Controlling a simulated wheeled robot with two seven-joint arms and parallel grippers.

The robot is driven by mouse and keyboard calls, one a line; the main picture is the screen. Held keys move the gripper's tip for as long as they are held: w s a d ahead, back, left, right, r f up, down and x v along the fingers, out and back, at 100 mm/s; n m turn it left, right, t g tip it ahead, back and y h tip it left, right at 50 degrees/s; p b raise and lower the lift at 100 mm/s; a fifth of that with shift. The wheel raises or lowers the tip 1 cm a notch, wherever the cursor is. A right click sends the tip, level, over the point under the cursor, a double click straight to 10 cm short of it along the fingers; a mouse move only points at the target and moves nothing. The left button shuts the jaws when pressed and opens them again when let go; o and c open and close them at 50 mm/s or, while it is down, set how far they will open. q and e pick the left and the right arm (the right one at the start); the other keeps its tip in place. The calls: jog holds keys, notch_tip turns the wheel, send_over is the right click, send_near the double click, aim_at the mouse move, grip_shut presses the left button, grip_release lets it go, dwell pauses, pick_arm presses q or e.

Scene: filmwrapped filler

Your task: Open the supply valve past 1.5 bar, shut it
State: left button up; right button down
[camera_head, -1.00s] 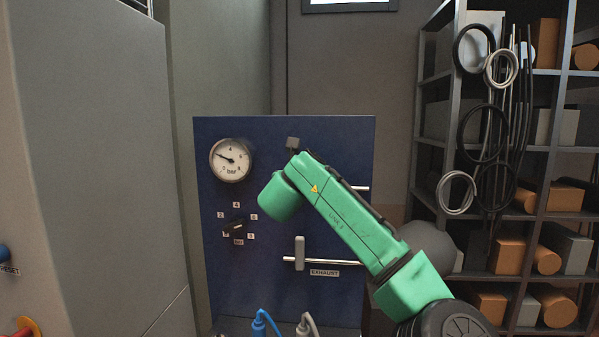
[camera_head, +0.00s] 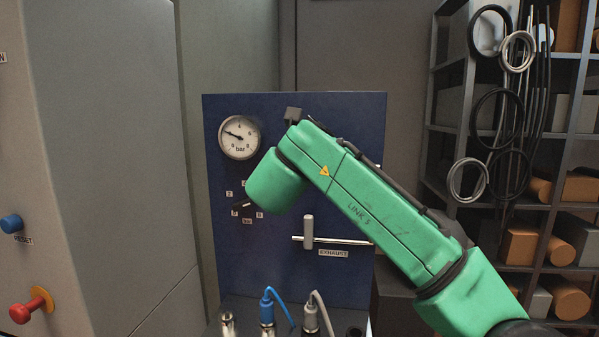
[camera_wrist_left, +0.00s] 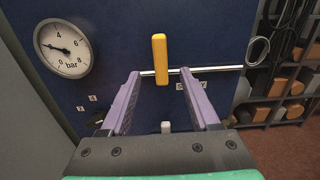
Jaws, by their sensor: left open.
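The yellow valve handle (camera_wrist_left: 160,61) stands upright across a horizontal pipe (camera_wrist_left: 215,69) in the left wrist view. Its label is partly covered, and in the head view the handle is hidden behind my green arm. My left gripper (camera_wrist_left: 166,82) is open, its purple fingers to either side of and below the handle, with nothing between them. The pressure gauge (camera_head: 239,137), also in the wrist view (camera_wrist_left: 64,47), has its needle near 2 bar. My right gripper is not in view.
The exhaust handle (camera_head: 309,231) stands upright across its pipe below. A black knob (camera_head: 241,206) is partly covered by my arm. Blue (camera_head: 267,307) and grey (camera_head: 311,313) plugs stand at the panel's foot. A cabinet (camera_head: 110,160) and loaded shelves (camera_head: 430,150) flank the panel.

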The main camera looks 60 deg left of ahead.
pick_arm(q)
jog(key=b+v, duration=0.1)
jog(key=v, duration=0.4)
jog(key=shift+w, duration=0.1)
dwell(0.3)
